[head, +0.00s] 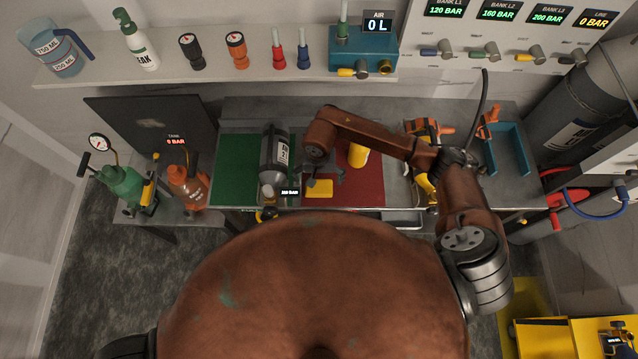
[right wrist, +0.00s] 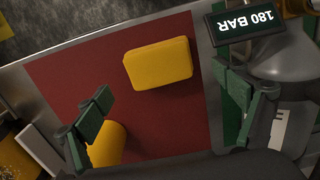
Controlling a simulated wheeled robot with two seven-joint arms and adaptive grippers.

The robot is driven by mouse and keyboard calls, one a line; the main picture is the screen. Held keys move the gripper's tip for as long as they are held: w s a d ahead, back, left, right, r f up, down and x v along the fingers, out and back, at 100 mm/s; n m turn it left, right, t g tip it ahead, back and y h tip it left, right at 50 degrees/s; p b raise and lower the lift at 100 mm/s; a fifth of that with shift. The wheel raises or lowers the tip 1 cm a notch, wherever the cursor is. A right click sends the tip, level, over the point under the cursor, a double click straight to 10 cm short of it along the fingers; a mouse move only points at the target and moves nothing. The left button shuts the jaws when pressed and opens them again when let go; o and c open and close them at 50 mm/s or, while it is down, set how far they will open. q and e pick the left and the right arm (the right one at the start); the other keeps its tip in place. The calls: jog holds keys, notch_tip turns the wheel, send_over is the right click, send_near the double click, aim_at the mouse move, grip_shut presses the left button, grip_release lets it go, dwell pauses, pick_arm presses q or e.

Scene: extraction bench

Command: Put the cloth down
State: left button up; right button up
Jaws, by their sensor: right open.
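The yellow cloth (head: 319,188), a thick folded-looking block, lies on the red mat (head: 372,192) near the bench's front edge. It also shows in the right wrist view (right wrist: 158,64), lying flat with nothing gripping it. My right gripper (head: 326,178) hangs over the red mat just behind the cloth. In the right wrist view its green-padded fingers (right wrist: 166,108) are wide apart with only mat between them, and the cloth lies beyond the tips. My left gripper is not in view.
A yellow cylinder (head: 357,155) stands on the red mat, close to one finger in the wrist view. A grey tank (head: 273,155) with a 180 BAR display (right wrist: 248,24) is close to the other finger. The green mat (head: 234,165) has bare room.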

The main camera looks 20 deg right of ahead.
aim_at(319, 187)
notch_tip(319, 187, up, 8)
jog(key=b, duration=0.1)
dwell(0.7)
